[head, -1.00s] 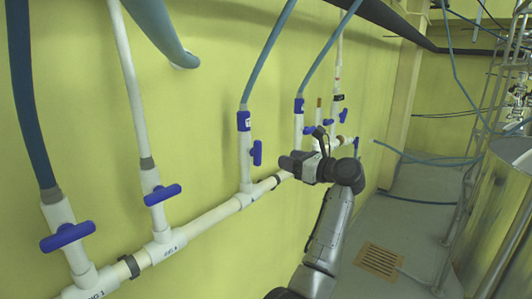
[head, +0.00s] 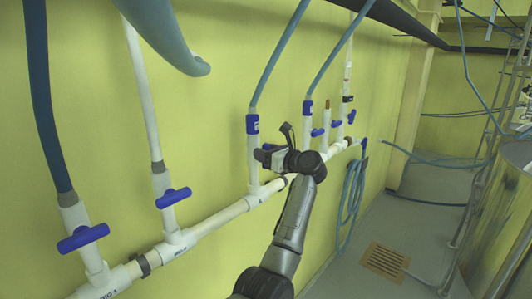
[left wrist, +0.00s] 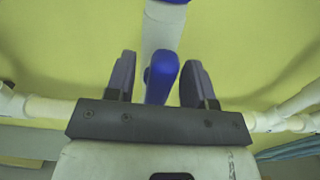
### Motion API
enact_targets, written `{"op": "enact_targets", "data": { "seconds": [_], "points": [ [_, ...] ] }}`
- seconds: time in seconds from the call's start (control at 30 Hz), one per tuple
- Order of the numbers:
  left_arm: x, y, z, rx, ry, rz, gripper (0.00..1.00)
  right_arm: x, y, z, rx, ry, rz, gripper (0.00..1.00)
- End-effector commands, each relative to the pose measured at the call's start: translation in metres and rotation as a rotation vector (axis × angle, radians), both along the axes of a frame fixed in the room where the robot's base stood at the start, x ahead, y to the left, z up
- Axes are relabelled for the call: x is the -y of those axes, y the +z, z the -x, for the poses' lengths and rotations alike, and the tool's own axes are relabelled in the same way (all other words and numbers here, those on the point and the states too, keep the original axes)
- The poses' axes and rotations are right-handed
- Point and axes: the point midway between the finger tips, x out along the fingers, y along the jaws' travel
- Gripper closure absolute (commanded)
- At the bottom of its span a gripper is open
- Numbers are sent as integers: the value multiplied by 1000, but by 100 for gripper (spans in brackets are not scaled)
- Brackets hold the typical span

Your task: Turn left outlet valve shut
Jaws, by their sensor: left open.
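My left gripper (head: 262,158) is open at a white upright pipe (head: 253,178) with a blue collar, the middle one along the wall. In the left wrist view its two dark fingers (left wrist: 158,82) stand on either side of a blue valve handle (left wrist: 162,75), with gaps to both sides. The handle lies roughly in line with the white pipe (left wrist: 163,28) behind it. In the head view the gripper hides most of this handle (head: 268,147). I cannot tell from the labels which valve is the left outlet. My right gripper is not in view.
Two valves with crosswise blue handles (head: 83,238) and (head: 173,197) are at the left on the same horizontal white pipe (head: 220,219). More blue-handled valves (head: 317,132) stand farther right. A coiled blue hose (head: 352,195) hangs beyond. Floor around the grate (head: 384,259) is clear.

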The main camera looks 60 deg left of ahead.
Motion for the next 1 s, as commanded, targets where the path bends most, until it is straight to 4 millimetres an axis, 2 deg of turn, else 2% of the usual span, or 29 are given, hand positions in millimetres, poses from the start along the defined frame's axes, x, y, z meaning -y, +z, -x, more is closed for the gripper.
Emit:
{"op": "enact_targets", "data": {
  "seconds": [0.23,0.67,1.0],
  "points": [
    [0,0,0,0,0,0,52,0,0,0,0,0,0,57],
    [0,0,0,0,0,0,93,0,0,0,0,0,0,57],
    [0,0,-1,-69,-1,23,93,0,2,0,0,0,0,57]
  ]
}}
